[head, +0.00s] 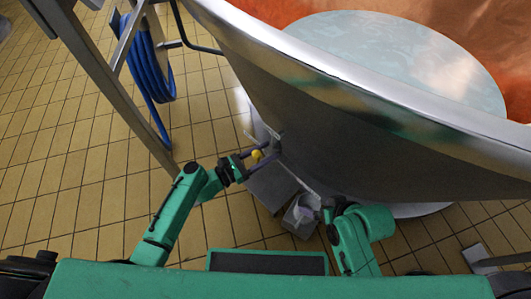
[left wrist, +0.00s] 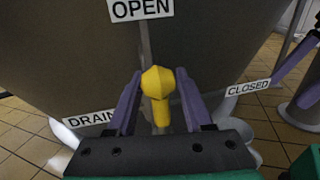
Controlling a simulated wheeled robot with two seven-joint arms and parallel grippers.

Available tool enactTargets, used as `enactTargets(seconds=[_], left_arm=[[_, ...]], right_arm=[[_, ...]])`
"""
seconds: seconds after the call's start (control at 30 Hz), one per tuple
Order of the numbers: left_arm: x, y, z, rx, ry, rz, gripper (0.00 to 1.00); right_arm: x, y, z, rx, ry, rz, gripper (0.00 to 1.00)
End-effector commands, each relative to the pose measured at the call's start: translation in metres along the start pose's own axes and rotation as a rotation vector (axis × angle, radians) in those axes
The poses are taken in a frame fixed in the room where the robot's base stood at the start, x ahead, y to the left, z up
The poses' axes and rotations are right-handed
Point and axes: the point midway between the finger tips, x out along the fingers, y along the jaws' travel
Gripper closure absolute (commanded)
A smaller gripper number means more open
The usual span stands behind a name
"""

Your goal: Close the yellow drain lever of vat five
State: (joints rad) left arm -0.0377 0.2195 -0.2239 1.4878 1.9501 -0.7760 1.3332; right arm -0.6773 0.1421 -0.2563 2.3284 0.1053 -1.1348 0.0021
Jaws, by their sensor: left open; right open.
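The yellow drain lever (left wrist: 157,84) has a faceted knob and stands between the two purple fingers of my left gripper (left wrist: 158,77) in the left wrist view. The fingers are apart, one on each side; I cannot tell whether either touches it. An OPEN plate (left wrist: 141,9) is above the lever, a DRAIN plate (left wrist: 90,119) at left and a CLOSED plate (left wrist: 248,87) at right. In the head view the lever is a small yellow spot (head: 257,155) at my left gripper (head: 262,153), low by the vat (head: 300,110). My right gripper (head: 322,203) is open, low beside the vat, its fingers partly hidden.
The vat's wide metal rim (head: 340,75) overhangs the area from above. A grey box-like fixture (head: 270,187) sits below the lever. A blue hose (head: 150,75) hangs on a metal frame at upper left. Tiled floor (head: 90,165) at left is clear.

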Motion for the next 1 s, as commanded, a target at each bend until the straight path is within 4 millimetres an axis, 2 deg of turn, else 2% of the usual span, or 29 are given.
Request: enactTargets(seconds=[0.2,0.33,1.0], left_arm=[[0.0008,-0.0001,0.0002,0.0,0.0,0.0,0.49],[0.0006,-0.0002,0.0002,0.0,0.0,0.0,0.99],[0.0007,0.0002,0.0013,0.001,-0.002,0.0,1.0]], right_arm=[[0.0002,-0.0003,-0.0003,0.0,0.002,-0.001,0.0],[0.0001,-0.0002,-0.0001,0.0,0.001,-0.001,0.0],[0.0001,0.0002,0.0002,0.0,0.0,0.0,0.0]])
